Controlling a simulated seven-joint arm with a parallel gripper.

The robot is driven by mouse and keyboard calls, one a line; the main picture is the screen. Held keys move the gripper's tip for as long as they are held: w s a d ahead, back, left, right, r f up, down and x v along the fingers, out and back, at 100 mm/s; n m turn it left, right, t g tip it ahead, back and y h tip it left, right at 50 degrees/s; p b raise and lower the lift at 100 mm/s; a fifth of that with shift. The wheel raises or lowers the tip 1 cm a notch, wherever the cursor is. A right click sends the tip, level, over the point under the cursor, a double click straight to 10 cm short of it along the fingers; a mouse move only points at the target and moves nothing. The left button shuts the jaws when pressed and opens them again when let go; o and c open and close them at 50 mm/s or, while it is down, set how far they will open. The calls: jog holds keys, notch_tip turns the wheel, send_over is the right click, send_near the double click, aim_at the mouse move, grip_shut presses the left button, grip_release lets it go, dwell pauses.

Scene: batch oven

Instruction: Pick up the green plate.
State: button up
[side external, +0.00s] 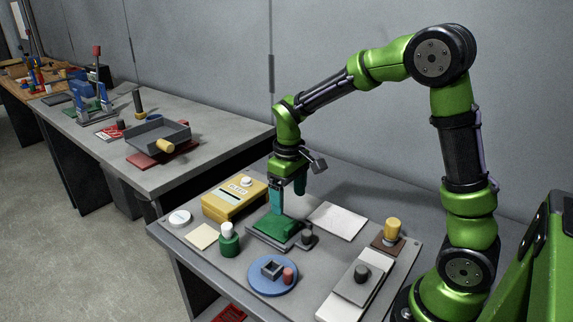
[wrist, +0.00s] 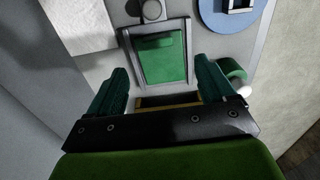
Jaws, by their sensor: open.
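The green plate (side external: 274,229) lies in a flat grey tray-like holder (side external: 262,242) near the middle of the near table. In the wrist view the green plate (wrist: 163,65) is framed by the holder's grey rim (wrist: 126,62). My gripper (side external: 288,202) points down over the plate with its jaws apart. In the wrist view its two dark green fingers (wrist: 161,68) show on either side of the plate's near end, with nothing between them. In the side view one finger overlaps the plate's far part, so I cannot tell whether it touches.
A yellow box (side external: 235,199) stands left of the holder and a green cylinder with a white top (side external: 229,240) in front. A blue disc (side external: 272,275) carries small parts. A white sheet (side external: 337,221) lies behind. A dark knob (side external: 307,237) stands at the holder's right.

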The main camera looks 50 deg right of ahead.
aim_at(289, 218)
notch_tip(289, 218, down, 8)
jog(key=shift+d, duration=0.15)
dwell(0.3)
jog(key=shift+w, duration=0.1)
jog(key=c, duration=1.3)
jog(key=shift+r, duration=0.1)
jog(key=a+r, duration=0.1)
jog(key=r, duration=0.4)
jog(key=s+a+r, duration=0.1)
jog(key=r, duration=0.3)
jog(key=a+r, duration=0.1)
jog(key=r, duration=0.4)
jog(key=shift+s+a+r, duration=0.3)
jog(key=shift+s+r, duration=0.05)
